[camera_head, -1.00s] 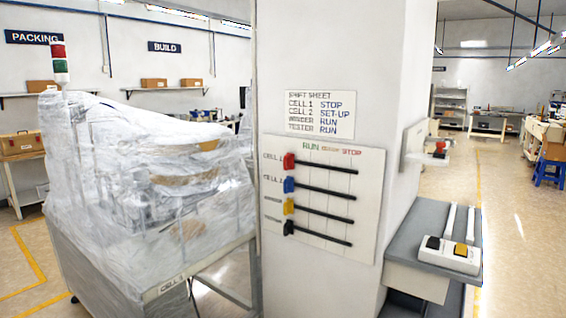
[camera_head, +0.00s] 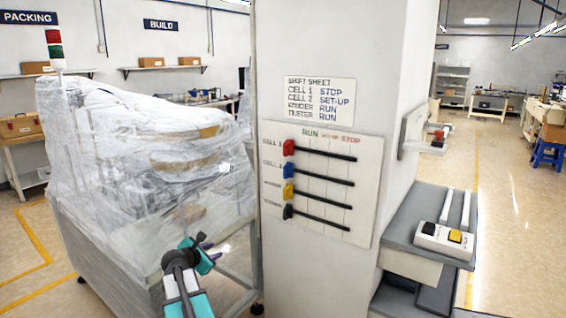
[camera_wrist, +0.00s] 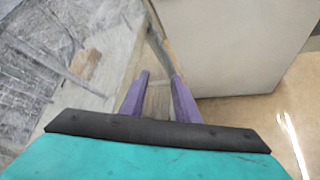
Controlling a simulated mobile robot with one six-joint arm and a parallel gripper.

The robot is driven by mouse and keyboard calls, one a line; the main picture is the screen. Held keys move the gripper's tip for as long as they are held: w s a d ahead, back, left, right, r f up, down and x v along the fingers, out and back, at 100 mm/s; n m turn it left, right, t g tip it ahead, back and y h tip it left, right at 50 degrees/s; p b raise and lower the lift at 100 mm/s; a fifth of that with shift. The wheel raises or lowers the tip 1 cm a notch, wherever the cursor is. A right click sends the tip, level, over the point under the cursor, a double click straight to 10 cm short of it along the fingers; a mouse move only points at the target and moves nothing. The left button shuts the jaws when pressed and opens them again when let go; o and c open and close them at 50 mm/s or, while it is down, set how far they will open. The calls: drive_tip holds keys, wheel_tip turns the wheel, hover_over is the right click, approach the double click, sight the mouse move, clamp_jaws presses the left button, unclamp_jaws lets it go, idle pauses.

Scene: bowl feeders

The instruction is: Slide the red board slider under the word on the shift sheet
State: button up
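The white slider board (camera_head: 360,200) is on the pillar. Blue (camera_head: 289,170), yellow (camera_head: 288,191) and black (camera_head: 287,212) sliders sit at the left ends of the slots below. The shift sheet (camera_head: 320,101) above reads CELL 1 STOP, CELL 2 SET-UP and RUN for the lower two rows. My gripper (camera_head: 222,243) is below and left of the board, apart from it. In the wrist view its purple fingers (camera_wrist: 159,88) are apart with nothing between them.
A plastic-wrapped machine (camera_head: 150,170) on a bench stands left of the pillar, close to my arm. A grey shelf (camera_head: 405,225) with a switch box (camera_head: 444,240) juts out at the pillar's right. Open floor lies at far right.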

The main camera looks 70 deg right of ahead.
drive_tip(key=s+d+r+n+h, duration=0.1)
drive_tip(key=s+d+r, duration=0.25)
drive_tip(key=r, duration=0.25)
drive_tip(key=s+d+r+n+g+h+p, duration=0.1)
drive_tip(key=s+d+r, duration=0.1)
drive_tip(key=d+r, duration=0.3)
drive_tip(key=s+d+r+n+h, duration=0.1)
drive_tip(key=s+d+r, duration=0.15)
drive_tip(key=r, duration=0.55)
drive_tip(key=n+g+h+p, duration=0.1)
drive_tip(key=n+h, duration=0.1)
drive_tip(key=h, duration=0.1)
approach(284, 149)
drive_tip(key=a, duration=0.5)
drive_tip(key=shift+w+a, duration=0.1)
drive_tip(key=shift+w, duration=0.1)
drive_tip(key=shift+s+d+p, duration=0.2)
drive_tip(key=shift+d+p, duration=0.7)
drive_tip(key=shift+d, duration=2.55)
drive_tip(key=shift+s+d+p, duration=0.2)
drive_tip(key=shift+d+p, duration=0.65)
drive_tip(key=shift+d, duration=2.6)
